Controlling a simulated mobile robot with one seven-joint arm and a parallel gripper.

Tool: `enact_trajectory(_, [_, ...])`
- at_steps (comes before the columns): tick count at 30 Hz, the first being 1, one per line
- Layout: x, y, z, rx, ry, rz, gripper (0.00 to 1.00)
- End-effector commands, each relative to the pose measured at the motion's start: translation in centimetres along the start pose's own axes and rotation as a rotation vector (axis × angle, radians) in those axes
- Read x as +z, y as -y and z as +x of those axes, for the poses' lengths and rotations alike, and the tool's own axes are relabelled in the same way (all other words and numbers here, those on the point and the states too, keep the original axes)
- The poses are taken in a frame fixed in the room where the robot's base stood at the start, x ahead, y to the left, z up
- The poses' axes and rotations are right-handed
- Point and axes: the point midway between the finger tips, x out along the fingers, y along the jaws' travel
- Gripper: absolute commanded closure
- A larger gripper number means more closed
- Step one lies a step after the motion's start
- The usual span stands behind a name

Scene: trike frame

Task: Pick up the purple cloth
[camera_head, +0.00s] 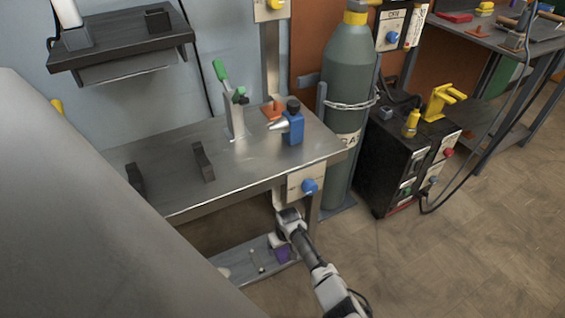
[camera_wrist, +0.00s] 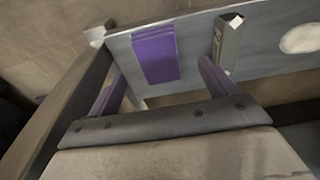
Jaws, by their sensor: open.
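The purple cloth (camera_wrist: 156,54) is a small folded rectangle lying on the grey lower shelf (camera_wrist: 190,84) of the workbench. In the head view it is a small purple patch (camera_head: 283,255) just below my arm's end. My gripper (camera_wrist: 161,72) is open, with its two purplish fingers to the left and right of the cloth in the wrist view. The cloth shows between the fingers and does not appear gripped. How far the fingertips are from it is hard to tell. In the head view the fingers are not clearly visible.
A grey metal piece (camera_wrist: 228,38) stands close to the right finger, and a white round item (camera_wrist: 301,40) lies farther right on the shelf. The metal bench top (camera_head: 160,160) overhangs the shelf. A gas cylinder (camera_head: 346,100) and a black machine (camera_head: 395,155) stand right.

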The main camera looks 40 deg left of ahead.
Motion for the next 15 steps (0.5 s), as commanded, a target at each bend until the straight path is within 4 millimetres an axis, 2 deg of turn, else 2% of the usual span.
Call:
enact_trajectory(4, [-0.1,-0.1,1.2,0.001,0.000,-0.001,0.15])
enact_trajectory(12, [-0.4,-0.3,5.1,0.001,0.001,-0.001,0.15])
enact_trajectory(15, [-0.4,-0.3,5.5,0.001,0.000,-0.001,0.15])
